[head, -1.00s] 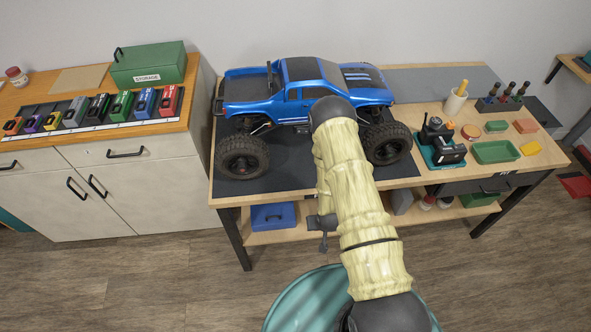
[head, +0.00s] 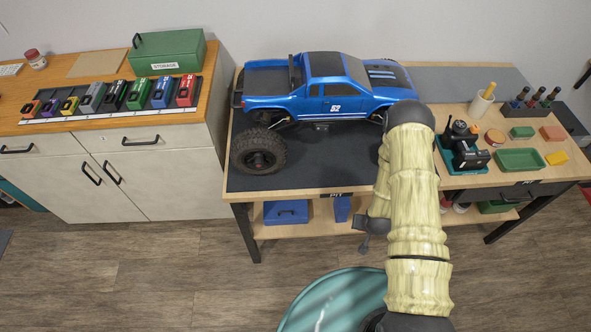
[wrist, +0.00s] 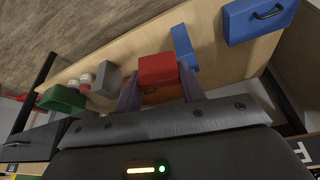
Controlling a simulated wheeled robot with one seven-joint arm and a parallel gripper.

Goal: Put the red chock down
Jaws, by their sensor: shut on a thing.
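The red chock (wrist: 158,69) is between the two fingers of my gripper (wrist: 158,88) in the wrist view. My gripper is shut on it, over the wooden lower shelf (wrist: 218,58) of the workbench. I cannot tell whether the chock touches the shelf. A blue chock (wrist: 184,47) stands just right of it in the wrist view, and also shows on the shelf in the head view (head: 342,208). A grey block (wrist: 107,82) is to its left. In the head view my arm hides the red chock and the gripper's fingertips.
The shelf also holds a blue box (head: 286,212), small white jars with red lids (wrist: 86,80) and a green box (wrist: 62,99). The bench top (head: 470,181) above carries a blue crawler truck (head: 330,100). A dark bench leg (head: 246,234) stands at the left.

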